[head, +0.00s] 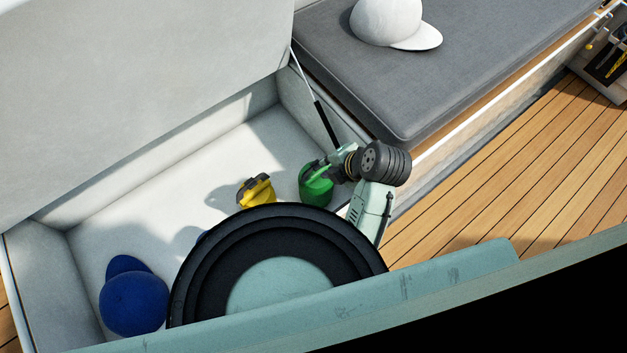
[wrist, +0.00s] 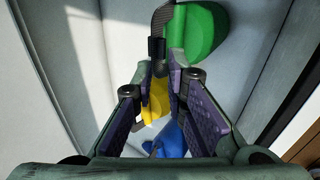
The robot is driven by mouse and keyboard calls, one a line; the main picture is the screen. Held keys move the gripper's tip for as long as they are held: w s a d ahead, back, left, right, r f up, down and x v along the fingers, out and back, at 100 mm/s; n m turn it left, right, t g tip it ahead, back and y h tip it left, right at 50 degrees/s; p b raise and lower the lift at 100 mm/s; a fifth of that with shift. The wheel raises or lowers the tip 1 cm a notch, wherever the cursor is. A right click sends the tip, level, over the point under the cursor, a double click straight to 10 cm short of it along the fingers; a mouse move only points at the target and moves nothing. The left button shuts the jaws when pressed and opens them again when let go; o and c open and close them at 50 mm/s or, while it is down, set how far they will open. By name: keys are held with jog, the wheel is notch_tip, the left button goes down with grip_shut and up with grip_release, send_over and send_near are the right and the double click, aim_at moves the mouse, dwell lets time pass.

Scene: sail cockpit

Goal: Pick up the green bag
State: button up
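The green bag (head: 316,187) sits in the open white locker, to the right of a yellow bag (head: 257,190). In the wrist view the green bag (wrist: 198,34) is at the top, beyond the fingertips, with a dark curved part along its left side. My gripper (wrist: 161,78) is open, its purple-padded fingers apart. Yellow shows in the gap, seemingly beyond the fingers; I see no hold on it. In the head view my arm reaches in from the right and my gripper (head: 342,163) is above and right of the green bag, partly overlapping it.
A blue cap (head: 133,299) lies at the locker's left end. The raised lid (head: 130,85) stands behind, with a dark strut (head: 325,125) near my gripper. A grey cushion (head: 440,60) with a white cap (head: 390,22) is at upper right.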

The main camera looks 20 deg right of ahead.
jog(key=x, duration=0.8)
jog(key=shift+w+a+f+p, duration=0.1)
jog(key=shift+w+f+p, duration=0.1)
jog(key=shift+f+p, duration=0.1)
jog(key=shift+c, duration=0.5)
jog(key=shift+r, duration=0.1)
grip_shut()
jog(key=shift+r, duration=0.2)
